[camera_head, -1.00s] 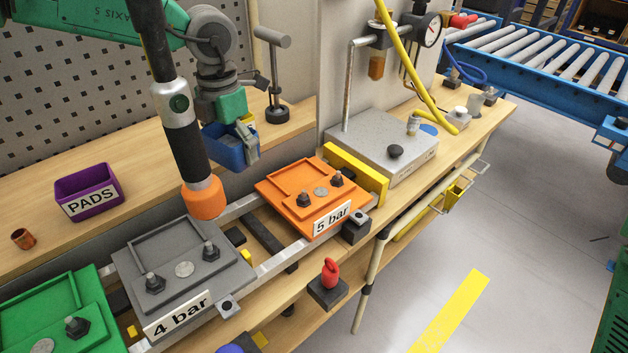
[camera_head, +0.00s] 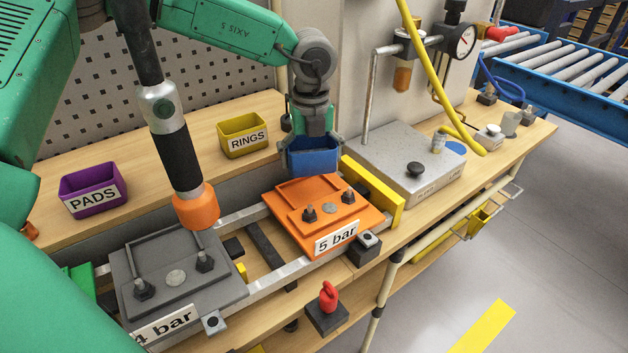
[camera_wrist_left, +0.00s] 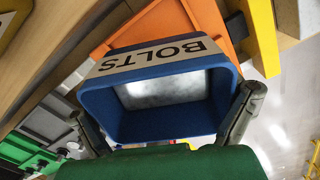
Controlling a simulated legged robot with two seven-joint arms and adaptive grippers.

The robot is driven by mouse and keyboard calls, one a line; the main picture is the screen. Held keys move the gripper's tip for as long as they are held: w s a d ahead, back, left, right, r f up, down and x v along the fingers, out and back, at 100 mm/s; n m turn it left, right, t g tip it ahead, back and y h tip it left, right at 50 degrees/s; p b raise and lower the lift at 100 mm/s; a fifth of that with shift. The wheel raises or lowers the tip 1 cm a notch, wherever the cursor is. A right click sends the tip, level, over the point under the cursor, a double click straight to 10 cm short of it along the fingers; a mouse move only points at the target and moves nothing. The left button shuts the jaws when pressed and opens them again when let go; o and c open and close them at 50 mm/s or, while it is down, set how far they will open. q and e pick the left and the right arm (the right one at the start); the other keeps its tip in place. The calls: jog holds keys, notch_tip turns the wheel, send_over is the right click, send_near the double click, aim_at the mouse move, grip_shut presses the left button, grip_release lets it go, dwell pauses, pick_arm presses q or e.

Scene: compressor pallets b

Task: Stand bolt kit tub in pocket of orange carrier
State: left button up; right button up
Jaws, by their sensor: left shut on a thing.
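My left gripper (camera_head: 313,142) is shut on the blue bolt kit tub (camera_head: 314,163), fingers on opposite sides of it. The left wrist view shows the tub (camera_wrist_left: 160,123) with its BOLTS label and a pale, blurred inside. The orange carrier (camera_head: 372,217), labelled 5 bar, lies on the rails. The tub hangs over or just behind its rear edge, hiding part of the framed pocket at the back. I cannot tell whether they touch. The carrier also shows beyond the tub in the left wrist view (camera_wrist_left: 205,22). My right gripper is not in view.
A yellow stop bar (camera_head: 375,196) and a grey box (camera_head: 440,187) stand right of the carrier. A hanging tool (camera_head: 180,150) with an orange tip is left, above the grey 4 bar carrier (camera_head: 228,288). RINGS (camera_head: 243,122) and PADS (camera_head: 75,182) tubs stand on the back shelf.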

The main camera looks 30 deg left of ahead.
aim_at(306, 190)
pick_arm(q)
jog(key=shift+d+f, duration=0.1)
jog(key=shift+f, duration=0.8)
jog(key=f, duration=0.1)
jog(key=a+f, duration=0.1)
jog(key=f, duration=0.2)
jog(key=shift+a, duration=0.4)
jog(key=shift+d, duration=0.55)
jog(key=shift+d+f, duration=0.2)
jog(key=shift+f, duration=0.05)
jog(key=o, duration=1.1)
jog(key=shift+a+f, duration=0.1)
jog(key=shift+a, duration=0.5)
jog(key=r, duration=1.1)
jog(key=shift+d+r, duration=0.25)
jog(key=shift+d, duration=0.15)
jog(key=shift+a+r, duration=0.25)
jog(key=shift+r, duration=0.4)
jog(key=shift+d, duration=0.25)
